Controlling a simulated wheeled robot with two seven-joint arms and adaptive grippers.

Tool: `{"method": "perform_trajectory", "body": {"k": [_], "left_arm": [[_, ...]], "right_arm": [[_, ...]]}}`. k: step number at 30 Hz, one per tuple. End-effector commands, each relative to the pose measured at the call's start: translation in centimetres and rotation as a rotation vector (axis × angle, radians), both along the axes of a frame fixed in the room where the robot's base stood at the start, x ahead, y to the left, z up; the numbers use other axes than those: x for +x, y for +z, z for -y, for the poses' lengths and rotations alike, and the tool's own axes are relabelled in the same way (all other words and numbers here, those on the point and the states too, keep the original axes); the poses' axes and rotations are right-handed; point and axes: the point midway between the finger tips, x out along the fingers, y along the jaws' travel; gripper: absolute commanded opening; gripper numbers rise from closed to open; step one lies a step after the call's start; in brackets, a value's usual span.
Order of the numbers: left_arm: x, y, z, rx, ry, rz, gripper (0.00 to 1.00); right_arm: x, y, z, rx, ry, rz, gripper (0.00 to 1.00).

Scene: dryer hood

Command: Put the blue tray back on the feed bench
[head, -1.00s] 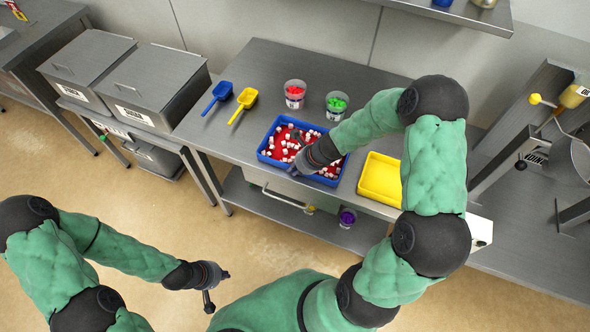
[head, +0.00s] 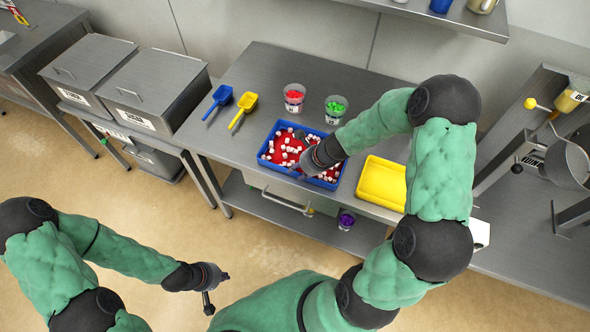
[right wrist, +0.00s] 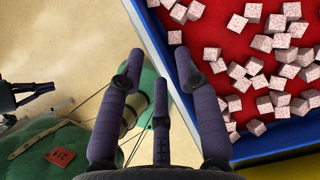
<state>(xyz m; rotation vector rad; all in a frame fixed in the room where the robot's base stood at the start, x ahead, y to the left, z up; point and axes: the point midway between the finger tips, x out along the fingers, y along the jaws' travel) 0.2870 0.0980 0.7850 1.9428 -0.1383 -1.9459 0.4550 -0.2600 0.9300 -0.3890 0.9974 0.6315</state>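The blue tray (head: 264,141) lies flat on the steel bench (head: 230,141). It has a red floor and holds many pale speckled cubes. My right gripper (head: 296,154) is over the tray, its fingers near the front-left part. In the right wrist view, my right gripper (right wrist: 158,68) is open, with its fingers apart. The right-hand finger overlaps the blue tray's wall (right wrist: 153,38) and the left-hand finger is outside it, over the floor. Whether a finger touches the wall cannot be told. My left gripper (head: 218,289) is open and empty, low over the floor in front of the bench.
A yellow tray (head: 383,183) stands just right of the blue tray. Behind are a cup of red pieces (head: 294,98) and a cup of green pieces (head: 335,110). A blue scoop (head: 219,98) and a yellow scoop (head: 243,107) lie left. Lidded steel bins (head: 155,90) stand further left.

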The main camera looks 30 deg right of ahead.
Motion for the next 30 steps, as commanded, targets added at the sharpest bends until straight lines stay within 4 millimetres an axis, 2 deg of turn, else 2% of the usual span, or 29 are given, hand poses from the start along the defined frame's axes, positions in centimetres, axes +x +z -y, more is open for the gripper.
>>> {"method": "perform_trajectory", "body": {"k": [1, 9, 17, 20, 23, 30], "left_arm": [[0.0, 1.0, 0.0, 0.000, 0.000, 0.000, 0.00], [0.0, 3.3, 0.0, 0.000, 0.000, 0.000, 0.00], [0.0, 4.0, 0.0, 0.000, 0.000, 0.000, 0.00], [0.0, 4.0, 0.0, 0.000, 0.000, 0.000, 0.00], [0.0, 4.0, 0.0, 0.000, 0.000, 0.000, 0.00], [0.0, 4.0, 0.0, 0.000, 0.000, 0.000, 0.00]], "right_arm": [[-0.4, 1.6, 0.5, -0.001, -0.005, 0.002, 0.34], [-2.4, 5.8, 2.1, -0.002, -0.004, 0.002, 0.34], [-3.4, 7.4, 2.6, -0.003, 0.005, -0.001, 0.34], [-3.8, 6.5, 2.0, -0.028, 0.069, -0.007, 0.34], [-4.7, 4.3, 0.6, -0.091, 0.224, -0.011, 0.34], [-8.1, -2.1, -4.3, -0.278, 0.821, 0.040, 0.34]]}}
